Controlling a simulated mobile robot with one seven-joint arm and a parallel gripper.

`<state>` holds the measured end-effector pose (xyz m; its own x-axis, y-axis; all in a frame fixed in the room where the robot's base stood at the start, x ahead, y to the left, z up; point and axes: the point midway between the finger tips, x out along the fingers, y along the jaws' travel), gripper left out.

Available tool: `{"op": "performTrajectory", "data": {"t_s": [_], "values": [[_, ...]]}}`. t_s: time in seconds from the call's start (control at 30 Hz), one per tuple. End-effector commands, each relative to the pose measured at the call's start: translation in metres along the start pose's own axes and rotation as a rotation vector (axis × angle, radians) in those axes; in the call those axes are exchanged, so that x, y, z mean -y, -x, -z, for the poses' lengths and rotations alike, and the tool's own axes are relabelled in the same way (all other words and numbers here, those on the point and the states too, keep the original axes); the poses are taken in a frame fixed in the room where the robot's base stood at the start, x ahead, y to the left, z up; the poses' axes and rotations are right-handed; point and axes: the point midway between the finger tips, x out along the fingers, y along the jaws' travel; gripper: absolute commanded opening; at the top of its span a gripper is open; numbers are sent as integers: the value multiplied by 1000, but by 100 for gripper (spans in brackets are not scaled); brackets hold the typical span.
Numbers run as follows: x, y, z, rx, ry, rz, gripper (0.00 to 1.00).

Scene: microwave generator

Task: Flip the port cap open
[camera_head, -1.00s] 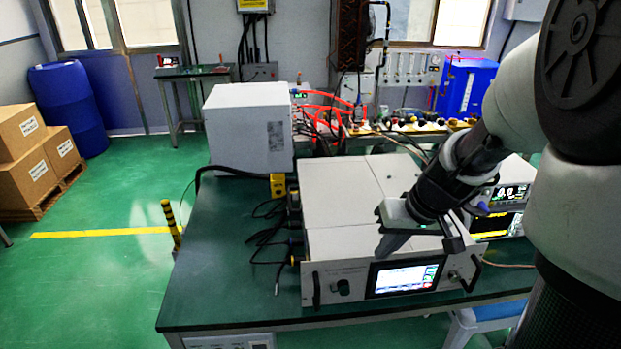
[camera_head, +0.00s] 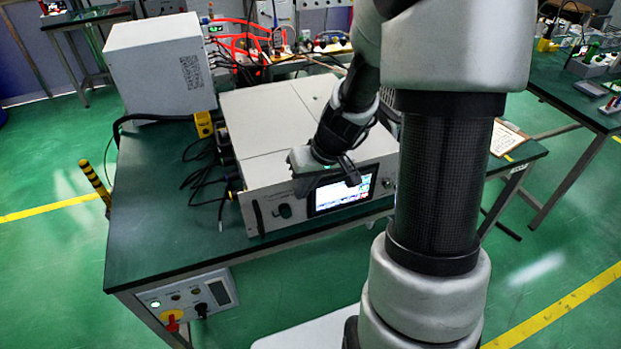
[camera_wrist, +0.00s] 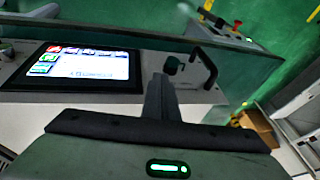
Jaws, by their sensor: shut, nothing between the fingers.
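The white generator box (camera_head: 268,130) stands on the green table, its front panel facing me. A small dark cap-like piece (camera_head: 285,211) sits on that panel, left of the lit screen (camera_head: 343,192). It also shows in the wrist view (camera_wrist: 173,65), between the screen and a black handle; I cannot tell for sure whether it is the port cap or whether it is closed. My gripper (camera_head: 298,191) is shut and empty, at the upper front of the panel, just above and right of this piece. In the wrist view the fingers (camera_wrist: 160,90) point toward it; contact is unclear.
A black handle (camera_head: 258,217) stands out at the panel's left end. Black cables (camera_head: 203,175) and a yellow plug (camera_head: 203,124) lie along the box's left side. A white cabinet (camera_head: 160,65) stands behind. The table's front left (camera_head: 150,245) is clear.

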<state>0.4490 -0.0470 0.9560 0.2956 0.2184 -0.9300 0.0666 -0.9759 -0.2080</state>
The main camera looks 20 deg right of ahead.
Motion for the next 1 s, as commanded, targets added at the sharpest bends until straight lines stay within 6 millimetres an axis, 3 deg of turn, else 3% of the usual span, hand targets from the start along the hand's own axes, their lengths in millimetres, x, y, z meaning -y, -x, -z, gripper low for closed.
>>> {"op": "performTrajectory", "data": {"t_s": [0.1, 0.3, 0.73, 1.0], "values": [[7, -20, -5, 3, 0, 1, 0], [14, -37, -9, 1, 0, -2, 0], [16, -40, -10, -1, -1, -1, 0], [5, -54, -13, -11, -33, 83, 0]]}}
